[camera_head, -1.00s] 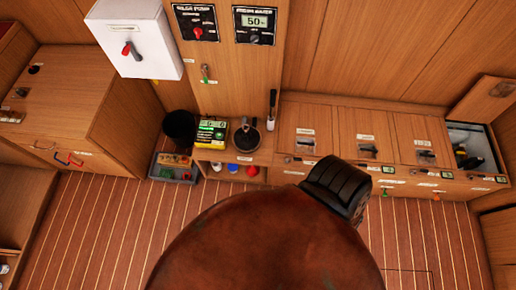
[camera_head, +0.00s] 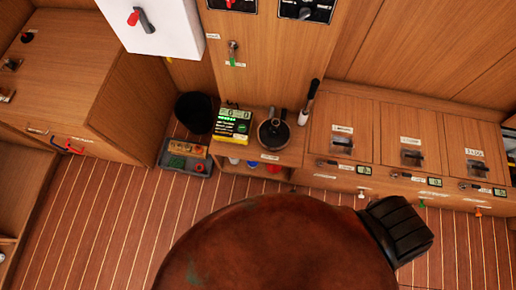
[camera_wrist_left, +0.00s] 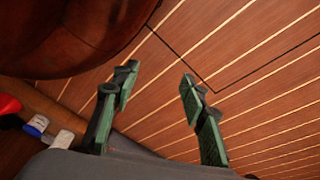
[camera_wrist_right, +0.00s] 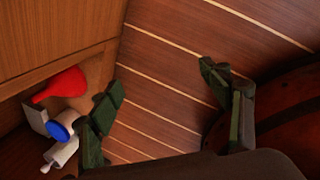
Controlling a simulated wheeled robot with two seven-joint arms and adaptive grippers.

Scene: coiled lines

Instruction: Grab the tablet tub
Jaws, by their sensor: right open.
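A tub with a blue lid (camera_wrist_right: 62,128) sits in a low open shelf at the left of the right wrist view, beside a red funnel-like thing and a white cylinder. It looks like the tablet tub, but no label is readable. In the head view its blue top (camera_head: 252,164) shows small under the bench front. It also seems to show at the left edge of the left wrist view (camera_wrist_left: 37,124). My right gripper (camera_wrist_right: 160,78) is open and empty, over the floor to the right of the shelf. My left gripper (camera_wrist_left: 157,77) is open and empty over the floor. The head view shows neither gripper.
A grey tray (camera_head: 186,165) with small items stands on the floor left of the shelf, by a black bin (camera_head: 195,112). A yellow-green box (camera_head: 232,125) and a dark round pan (camera_head: 273,133) are on the bench above. The striped floor in front is clear.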

